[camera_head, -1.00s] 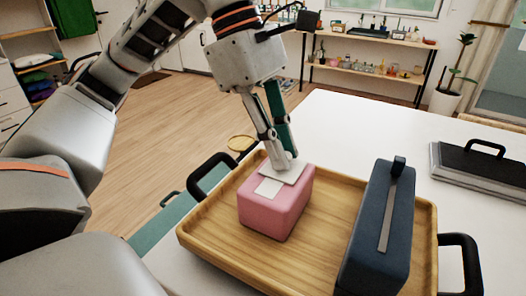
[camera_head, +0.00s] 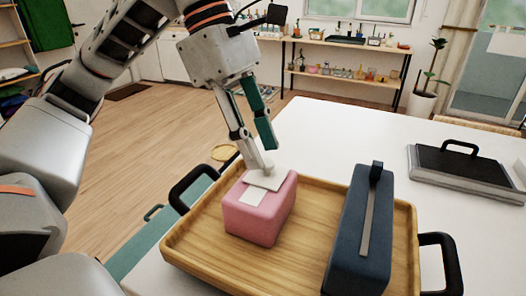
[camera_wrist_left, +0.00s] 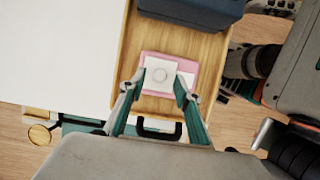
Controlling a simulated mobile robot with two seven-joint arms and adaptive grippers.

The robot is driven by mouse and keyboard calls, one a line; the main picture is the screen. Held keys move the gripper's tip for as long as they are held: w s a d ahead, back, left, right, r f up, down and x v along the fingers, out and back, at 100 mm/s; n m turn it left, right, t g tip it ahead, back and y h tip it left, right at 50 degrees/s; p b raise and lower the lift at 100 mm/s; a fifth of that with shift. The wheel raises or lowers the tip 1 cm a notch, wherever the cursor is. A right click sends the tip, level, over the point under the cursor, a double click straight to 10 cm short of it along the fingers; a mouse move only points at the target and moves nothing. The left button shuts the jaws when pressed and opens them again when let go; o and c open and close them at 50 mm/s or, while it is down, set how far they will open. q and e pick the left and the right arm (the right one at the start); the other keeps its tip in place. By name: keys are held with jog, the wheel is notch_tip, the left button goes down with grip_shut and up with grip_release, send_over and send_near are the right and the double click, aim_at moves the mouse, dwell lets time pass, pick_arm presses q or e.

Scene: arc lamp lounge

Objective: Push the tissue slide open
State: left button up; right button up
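The pink tissue box (camera_head: 258,222) sits on the wooden tray. A pale slide plate (camera_head: 266,179) lies on its top, with a lighter square patch (camera_head: 252,197) beside it on the near side. One fingertip overlaps the plate in the head view; contact cannot be told. My right gripper is not recognisable in either view.
The wooden tray (camera_head: 305,221) with black handles stands on the white table (camera_head: 345,128). A dark blue case (camera_head: 345,240) stands on the tray right of the box. A black and grey case (camera_head: 465,170) lies at the right. Open table lies behind the tray.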

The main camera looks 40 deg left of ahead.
pick_arm(q)
jog(key=v, duration=0.9)
jog(key=shift+r, duration=0.35)
jog(key=shift+a, duration=0.1)
